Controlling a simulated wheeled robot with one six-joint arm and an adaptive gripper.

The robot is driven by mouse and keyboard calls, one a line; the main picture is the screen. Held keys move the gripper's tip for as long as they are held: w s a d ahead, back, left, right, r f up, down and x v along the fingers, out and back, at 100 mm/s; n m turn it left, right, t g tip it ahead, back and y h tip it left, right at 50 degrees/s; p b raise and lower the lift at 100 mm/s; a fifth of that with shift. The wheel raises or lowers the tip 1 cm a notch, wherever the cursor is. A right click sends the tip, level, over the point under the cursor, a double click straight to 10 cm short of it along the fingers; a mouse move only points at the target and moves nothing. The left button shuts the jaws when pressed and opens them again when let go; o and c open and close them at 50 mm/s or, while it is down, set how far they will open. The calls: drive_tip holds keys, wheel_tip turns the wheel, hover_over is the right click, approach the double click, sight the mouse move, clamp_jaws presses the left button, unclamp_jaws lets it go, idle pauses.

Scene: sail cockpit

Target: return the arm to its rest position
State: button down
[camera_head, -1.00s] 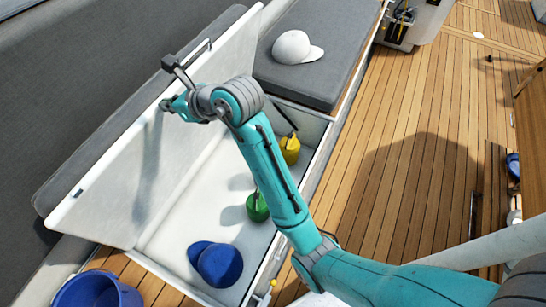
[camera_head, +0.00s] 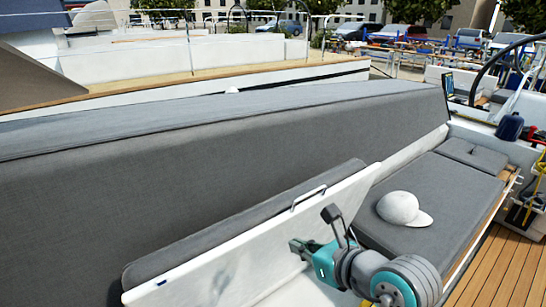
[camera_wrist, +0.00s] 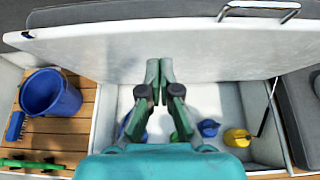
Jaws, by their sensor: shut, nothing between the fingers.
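My arm reaches in from the bottom right of the head view, with its gripper (camera_head: 297,246) close to the inner face of the raised white locker lid (camera_head: 240,262). In the wrist view my gripper (camera_wrist: 158,68) points toward the lid (camera_wrist: 190,50), with its green fingers together and nothing between them. I cannot tell whether the fingertips touch the lid. Below it, the open locker holds a yellow item (camera_wrist: 238,137), a blue item (camera_wrist: 208,127) and a green item (camera_wrist: 179,136) partly behind the fingers.
A metal handle (camera_head: 309,197) sits on the lid's top edge. A white cap (camera_head: 401,208) lies on the grey cushion (camera_head: 430,190) at right. A blue bucket (camera_wrist: 50,92) and a blue brush (camera_wrist: 15,126) stand left of the locker. Open wooden deck (camera_head: 495,265) lies at lower right.

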drive_tip(key=s+a+f+m+y, duration=0.1)
drive_tip(key=s+a+m+y, duration=0.2)
drive_tip(key=s, duration=0.4)
drive_tip(key=s+a+f+m+y, duration=0.1)
drive_tip(key=s+a+y, duration=0.1)
drive_tip(key=s+y, duration=0.4)
drive_tip(key=s+a+f+m+y, duration=0.2)
drive_tip(key=s+a+y, duration=0.1)
drive_tip(key=s, duration=0.5)
drive_tip(key=s+d+f+m+t+h, duration=0.1)
drive_tip(key=s+d+m+t+h, duration=0.4)
drive_tip(key=m, duration=0.7)
drive_tip(key=s+d+f+m+t+h, duration=0.2)
drive_tip(key=d+m+t+h, duration=0.45)
drive_tip(key=m, duration=0.45)
drive_tip(key=s+d+f+m+g+h, duration=0.7)
drive_tip(key=s+f+m, duration=0.4)
drive_tip(key=f+m, duration=0.1)
drive_tip(key=shift+s+f+m+h, duration=0.2)
drive_tip(key=shift+s+m+h, duration=0.2)
drive_tip(key=shift+m, duration=0.5)
